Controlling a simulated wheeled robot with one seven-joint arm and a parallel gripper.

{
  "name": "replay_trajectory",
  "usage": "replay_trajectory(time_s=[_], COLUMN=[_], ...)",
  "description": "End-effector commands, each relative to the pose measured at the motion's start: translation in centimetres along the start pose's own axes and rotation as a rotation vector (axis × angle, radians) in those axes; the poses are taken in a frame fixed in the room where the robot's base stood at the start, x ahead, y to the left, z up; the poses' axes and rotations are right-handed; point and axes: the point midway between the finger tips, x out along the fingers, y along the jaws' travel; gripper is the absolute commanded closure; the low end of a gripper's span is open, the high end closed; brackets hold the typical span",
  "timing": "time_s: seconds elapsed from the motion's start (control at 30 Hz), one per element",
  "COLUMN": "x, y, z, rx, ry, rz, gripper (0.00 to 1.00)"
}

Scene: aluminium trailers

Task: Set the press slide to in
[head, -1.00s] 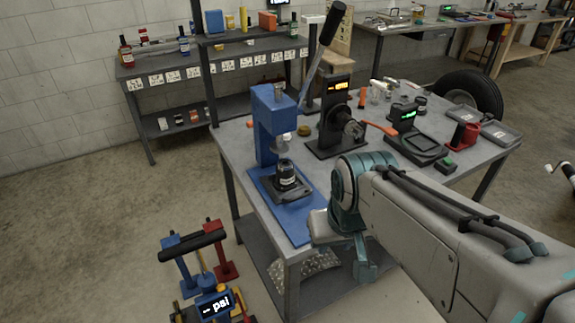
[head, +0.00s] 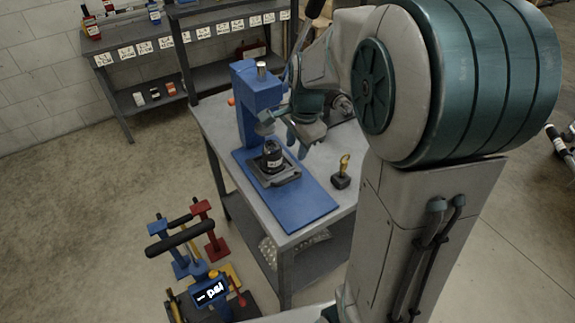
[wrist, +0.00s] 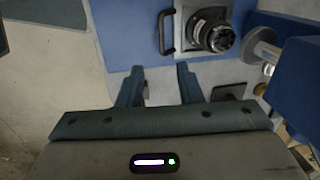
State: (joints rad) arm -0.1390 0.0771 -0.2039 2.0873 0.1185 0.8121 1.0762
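The blue press (head: 255,100) stands on the grey table, its blue base plate (head: 305,205) reaching to the front. On the base lies the dark grey slide (head: 285,180), bearing a black cylindrical part (head: 272,156) below the ram. In the wrist view, the slide (wrist: 182,12) shows a black bar handle (wrist: 165,32) on its left edge, beside the black part (wrist: 215,37) and the shiny ram (wrist: 263,50). My gripper (wrist: 160,72) is open and empty, apart from the handle. In the head view, my gripper (head: 296,143) is right of the press head.
A small yellow-topped item on a black block (head: 342,172) stands on the table (head: 225,135) right of the press. Blue and red posts with a black bar (head: 180,238) stand low at the left. Shelving (head: 190,60) is behind. My arm hides the table's right side.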

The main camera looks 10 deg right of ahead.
Motion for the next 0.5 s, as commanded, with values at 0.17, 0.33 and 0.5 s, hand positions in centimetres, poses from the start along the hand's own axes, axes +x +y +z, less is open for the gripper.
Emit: replay_trajectory(time_s=[0.17, 0.33, 0.5], x=[1.3, 4.4, 7.9], y=[-0.4, -0.3, -0.2], z=[-0.2, -0.2, -0.2], rx=[0.035, 0.034, 0.033], ry=[0.0, -0.001, -0.001], rz=[0.005, 0.008, 0.007], gripper=[0.68, 0.68, 0.68])
